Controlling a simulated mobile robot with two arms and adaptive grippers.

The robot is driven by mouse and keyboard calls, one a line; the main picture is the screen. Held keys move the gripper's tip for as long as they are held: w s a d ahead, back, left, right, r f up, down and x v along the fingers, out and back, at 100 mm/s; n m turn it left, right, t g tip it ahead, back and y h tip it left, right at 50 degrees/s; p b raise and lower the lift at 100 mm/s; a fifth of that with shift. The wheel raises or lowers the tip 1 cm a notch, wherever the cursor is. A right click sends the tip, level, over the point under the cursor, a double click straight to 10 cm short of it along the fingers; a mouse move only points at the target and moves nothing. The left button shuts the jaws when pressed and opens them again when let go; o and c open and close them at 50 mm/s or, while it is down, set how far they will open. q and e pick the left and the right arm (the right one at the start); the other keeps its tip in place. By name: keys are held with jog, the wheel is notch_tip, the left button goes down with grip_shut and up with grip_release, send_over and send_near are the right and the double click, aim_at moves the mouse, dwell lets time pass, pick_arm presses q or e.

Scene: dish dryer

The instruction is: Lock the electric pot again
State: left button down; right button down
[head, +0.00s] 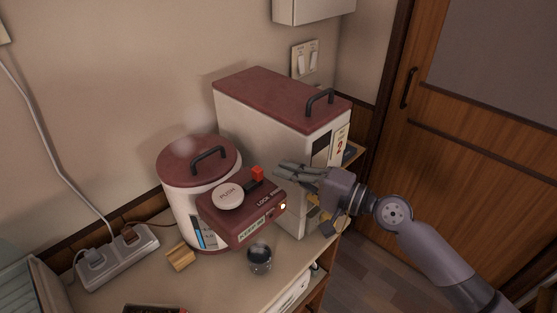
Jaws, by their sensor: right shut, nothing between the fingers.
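The electric pot (174,200) stands upright on the counter, with a white round body, a dark red lid and a black lid handle. Its dark red top panel (257,222) juts to the front right and carries a round white PUSH button (228,196). A small red lock slider (257,173) sits at the panel's back edge, near the LOCK lettering. My right gripper (280,172) is shut and empty, its fingertips pointing left just right of the slider. I cannot tell whether they touch it. My left gripper is not in view.
A tall white box with a red lid (282,92) stands close behind the pot and my gripper. A small glass (259,257) stands in front of the panel. A power strip (118,256) and a small wooden block (180,258) lie at left.

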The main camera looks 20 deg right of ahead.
aim_at(263, 174)
jog(key=shift+x, duration=1.15)
jog(key=a+p, duration=0.1)
jog(key=s+a+p, duration=0.1)
jog(key=shift+s+r+p, duration=0.1)
jog(key=shift+r+p, duration=0.05)
jog(key=shift+p, duration=0.15)
jog(key=shift+s+a, duration=0.2)
jog(key=shift+a, duration=0.1)
jog(key=shift+f, duration=0.2)
